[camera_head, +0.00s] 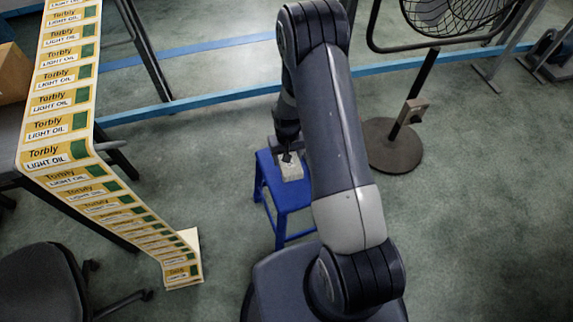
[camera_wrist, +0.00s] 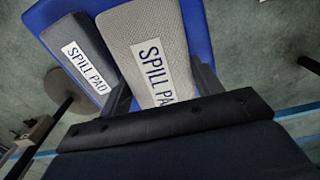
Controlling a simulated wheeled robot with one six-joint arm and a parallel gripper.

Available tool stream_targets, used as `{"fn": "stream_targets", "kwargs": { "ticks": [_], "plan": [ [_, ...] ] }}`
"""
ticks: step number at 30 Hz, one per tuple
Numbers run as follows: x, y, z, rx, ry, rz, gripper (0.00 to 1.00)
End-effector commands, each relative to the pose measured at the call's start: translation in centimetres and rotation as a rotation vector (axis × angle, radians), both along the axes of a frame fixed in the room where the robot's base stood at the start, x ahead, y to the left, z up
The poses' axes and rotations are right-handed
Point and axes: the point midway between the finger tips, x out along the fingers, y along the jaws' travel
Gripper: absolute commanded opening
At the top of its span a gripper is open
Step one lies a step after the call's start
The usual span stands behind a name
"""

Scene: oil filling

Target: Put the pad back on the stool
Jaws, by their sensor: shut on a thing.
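A light grey pad (camera_wrist: 150,50) labelled SPILL PAD is between the two fingers of my gripper (camera_wrist: 162,82), which is shut on it. A darker grey pad (camera_wrist: 76,50), also labelled SPILL PAD, lies beside it on the left in the wrist view, outside the fingers. Both are over the blue seat of the stool (camera_wrist: 198,32). In the head view my gripper (camera_head: 287,156) points down over the blue stool (camera_head: 286,197), with the light pad (camera_head: 291,170) at the seat. I cannot tell whether the held pad touches the seat. The darker pad is not clearly seen there.
A long strip of Torbly Light Oil labels (camera_head: 60,100) hangs off a table at left to the floor. An office chair (camera_head: 40,285) is at lower left. A round stand base (camera_head: 391,148) and a fan (camera_head: 450,20) are behind right. Floor on the right is clear.

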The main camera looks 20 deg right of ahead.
Motion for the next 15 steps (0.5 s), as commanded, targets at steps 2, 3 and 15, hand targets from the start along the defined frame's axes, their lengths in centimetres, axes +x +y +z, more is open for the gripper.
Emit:
{"fn": "stream_targets", "kwargs": {
  "ticks": [2,3,15],
  "plan": [
    [0.0,0.0,-1.4,0.0,0.001,0.0,0.43],
    [0.0,0.0,-1.8,0.0,0.0,0.0,0.43],
    [0.0,0.0,-5.9,0.0,0.001,0.0,0.43]
  ]
}}
